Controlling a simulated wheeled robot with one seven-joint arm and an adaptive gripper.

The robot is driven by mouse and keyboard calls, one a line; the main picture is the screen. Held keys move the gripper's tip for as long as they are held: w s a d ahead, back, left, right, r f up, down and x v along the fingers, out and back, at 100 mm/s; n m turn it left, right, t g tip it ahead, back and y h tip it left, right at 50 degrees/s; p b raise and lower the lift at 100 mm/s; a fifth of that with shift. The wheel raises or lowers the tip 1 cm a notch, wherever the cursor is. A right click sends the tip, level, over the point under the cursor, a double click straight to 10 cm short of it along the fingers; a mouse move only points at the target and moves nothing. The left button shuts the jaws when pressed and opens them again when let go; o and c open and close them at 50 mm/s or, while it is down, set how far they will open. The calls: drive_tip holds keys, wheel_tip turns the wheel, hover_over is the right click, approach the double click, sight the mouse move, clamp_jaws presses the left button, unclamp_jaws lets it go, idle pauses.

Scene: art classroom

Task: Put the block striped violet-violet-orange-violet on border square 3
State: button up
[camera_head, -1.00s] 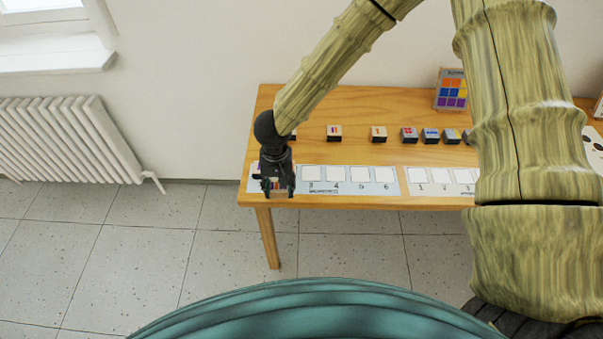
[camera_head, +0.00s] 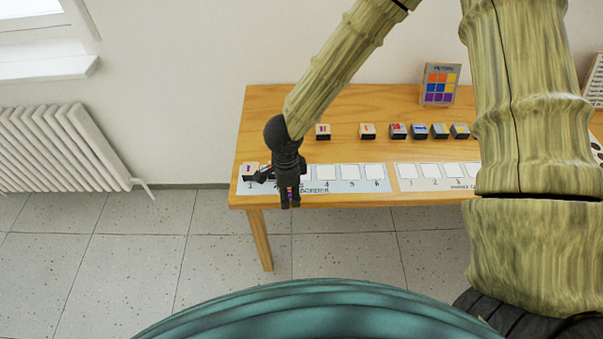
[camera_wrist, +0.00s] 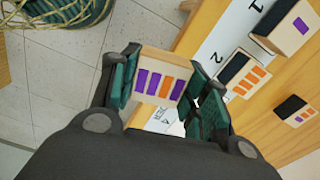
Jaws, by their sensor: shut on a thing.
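My gripper (camera_head: 290,204) is shut on a pale wooden block (camera_wrist: 160,77) with violet, violet, orange and violet stripes, as the wrist view shows. In the head view, only a sliver of the held block shows between the fingers. The gripper is at the front edge of the left numbered strip (camera_head: 322,186), left of square 4 (camera_head: 326,173). In the wrist view, a block with a violet patch (camera_wrist: 301,27) is by number 1, and an orange-striped block (camera_wrist: 250,76) is by number 2.
A wooden table (camera_head: 345,104) carries a back row of blocks, including one with orange marks (camera_head: 367,130). A colored pattern card (camera_head: 440,84) stands behind them. A second numbered strip (camera_head: 405,186) lies to the right. Squares 4 to 6 are bare.

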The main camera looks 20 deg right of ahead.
drive_tip(key=m, duration=0.3)
drive_tip(key=s+d+m, duration=0.1)
drive_tip(key=m, duration=0.1)
drive_tip(key=shift+s+d+r+m, duration=0.1)
drive_tip(key=shift+s+d+m, duration=0.1)
drive_tip(key=shift+m, duration=0.2)
drive_tip(key=m, duration=0.2)
drive_tip(key=s+d+m, duration=0.1)
drive_tip(key=m, duration=0.1)
drive_tip(key=w+d+m+p, duration=0.1)
drive_tip(key=w+m+p, duration=0.1)
drive_tip(key=w+m, duration=0.1)
drive_tip(key=w+d+m+p, duration=0.2)
drive_tip(key=w+m, duration=0.2)
drive_tip(key=w, duration=0.1)
drive_tip(key=w+d+m+p, duration=0.1)
drive_tip(key=w+m+p, duration=0.1)
drive_tip(key=w, duration=0.3)
drive_tip(key=shift+d+f+m, duration=0.3)
drive_tip(key=shift+f+m, duration=0.1)
drive_tip(key=shift+m, duration=0.4)
drive_tip(key=shift+f+p, duration=0.9)
drive_tip(key=shift+f, duration=0.95)
drive_tip(key=shift+f, duration=0.1)
drive_tip(key=o, duration=0.7)
drive_tip(key=shift+w, duration=0.1)
drive_tip(key=shift+o, duration=0.2)
